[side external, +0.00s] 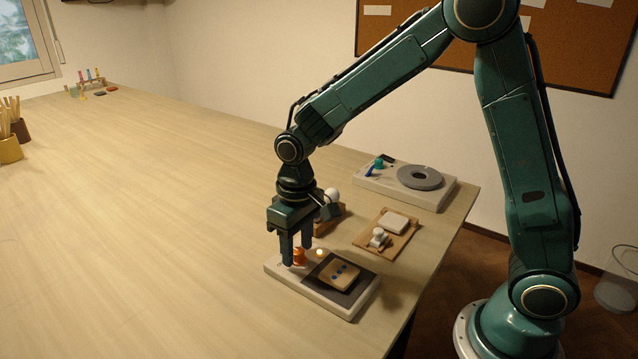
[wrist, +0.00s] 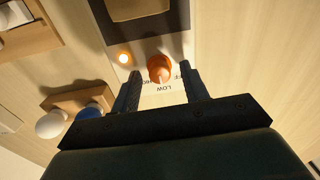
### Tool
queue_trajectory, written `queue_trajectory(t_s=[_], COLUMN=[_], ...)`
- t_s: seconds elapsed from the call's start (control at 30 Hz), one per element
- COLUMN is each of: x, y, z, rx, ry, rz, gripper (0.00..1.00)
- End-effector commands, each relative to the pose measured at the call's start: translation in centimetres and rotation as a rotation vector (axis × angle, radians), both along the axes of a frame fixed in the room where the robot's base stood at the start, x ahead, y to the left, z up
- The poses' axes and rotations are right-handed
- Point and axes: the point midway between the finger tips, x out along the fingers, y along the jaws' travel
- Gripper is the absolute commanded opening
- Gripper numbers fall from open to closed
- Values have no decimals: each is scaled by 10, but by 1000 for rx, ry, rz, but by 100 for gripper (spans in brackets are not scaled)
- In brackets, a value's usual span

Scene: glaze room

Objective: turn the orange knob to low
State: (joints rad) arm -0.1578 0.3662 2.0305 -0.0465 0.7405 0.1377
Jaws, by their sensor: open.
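The orange knob (side external: 299,257) stands on a pale panel (side external: 290,278) near the right edge of the table. In the wrist view, the knob (wrist: 159,68) sits between my fingers, with LOW printed upside down just below it. Other lettering beside it is partly hidden. I cannot tell which mark the knob points to. My gripper (side external: 296,258) points down, its fingers open on either side of the knob. In the wrist view, my gripper (wrist: 160,76) shows gaps between the knob and both fingers.
A small lamp (wrist: 124,58) glows beside the knob. A wooden stand (wrist: 76,102) with white and blue round tops is close to my gripper. The table's left side is mostly clear.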

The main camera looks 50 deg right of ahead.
Motion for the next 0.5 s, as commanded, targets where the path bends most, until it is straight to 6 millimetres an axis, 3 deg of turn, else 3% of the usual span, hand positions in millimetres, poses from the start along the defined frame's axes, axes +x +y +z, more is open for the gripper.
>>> queue_trajectory(t_s=[0.27, 0.5], x=[1, 1], y=[0, -2], z=[15, 48], rx=[1, 1], ry=[-3, -6], rz=[0, 0], gripper=[45, 45])
